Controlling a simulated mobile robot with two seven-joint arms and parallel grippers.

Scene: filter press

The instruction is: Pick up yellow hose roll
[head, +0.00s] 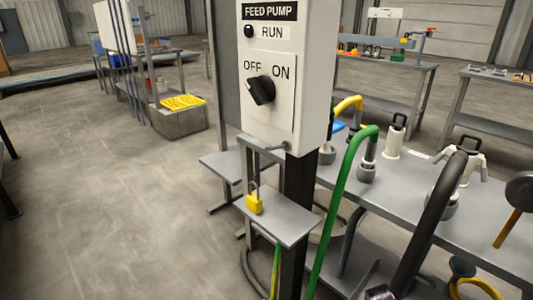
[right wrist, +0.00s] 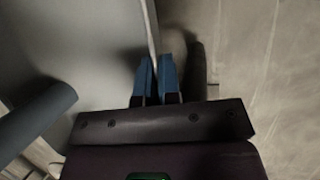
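A yellow curved hose piece (head: 475,275) shows low at the right of the head view, under the bench; its lower part is cut off by the picture edge, and I cannot tell if it is a full roll. My right gripper (right wrist: 156,75) shows in the right wrist view as two blue fingers close together, with only a narrow gap and no object clearly held. A pale edge runs up from the fingertips, beside a grey surface. The yellow hose is not seen in the right wrist view. My left gripper is in neither view.
A feed pump control box (head: 284,75) on a dark post stands in the middle. A small shelf with a yellow padlock (head: 254,203) is below it. A green hose (head: 340,190) and a black hose (head: 430,225) arch beside the grey bench (head: 400,195). Open floor lies left.

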